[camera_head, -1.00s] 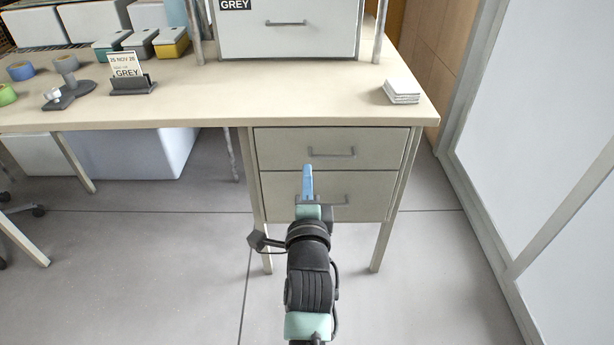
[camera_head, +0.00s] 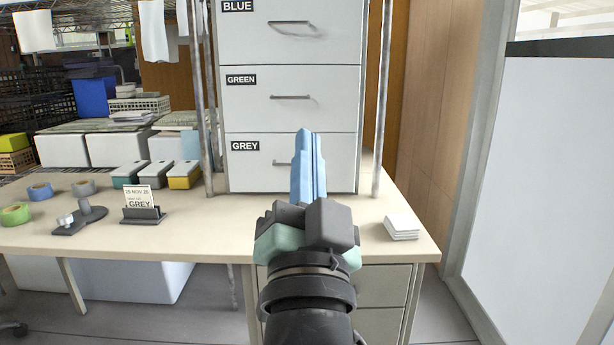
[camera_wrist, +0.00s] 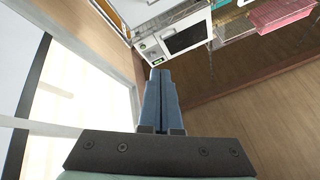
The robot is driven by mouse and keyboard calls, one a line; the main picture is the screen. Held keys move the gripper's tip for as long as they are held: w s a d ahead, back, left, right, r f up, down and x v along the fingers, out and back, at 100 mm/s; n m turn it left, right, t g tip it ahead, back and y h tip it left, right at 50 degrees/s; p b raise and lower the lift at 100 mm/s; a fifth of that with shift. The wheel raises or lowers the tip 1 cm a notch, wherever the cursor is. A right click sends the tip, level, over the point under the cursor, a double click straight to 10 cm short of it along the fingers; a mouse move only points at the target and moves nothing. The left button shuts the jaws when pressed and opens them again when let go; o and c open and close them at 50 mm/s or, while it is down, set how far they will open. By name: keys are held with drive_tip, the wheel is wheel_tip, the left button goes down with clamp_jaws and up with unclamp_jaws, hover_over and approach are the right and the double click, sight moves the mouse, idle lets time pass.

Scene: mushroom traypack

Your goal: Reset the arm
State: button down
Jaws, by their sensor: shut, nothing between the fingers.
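My gripper (camera_head: 308,145) has two blue fingers pressed together, pointing up, with nothing between them. In the head view it stands in front of the grey-labelled drawer of the cabinet and covers part of that drawer's handle. My arm rises from the bottom of the picture. In the wrist view the gripper's shut blue fingers (camera_wrist: 160,78) point away from the camera, towards a white appliance with a dark window (camera_wrist: 185,38).
A cabinet (camera_head: 335,115) with drawers labelled blue, green and grey stands on the desk (camera_head: 350,222). A white stack (camera_head: 402,228) lies at right, a card holder (camera_head: 144,215) and tape rolls (camera_head: 40,190) at left. A white panel (camera_head: 540,180) stands far right.

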drive_tip(key=s+r+n+t, duration=0.3)
drive_tip(key=s+r+n, duration=0.3)
drive_tip(key=s+r, duration=0.7)
wheel_tip(320, 180, up, 37)
drive_tip(key=p, duration=3.8)
drive_tip(key=shift+w+r, duration=0.15)
drive_tip(key=shift+w, duration=0.25)
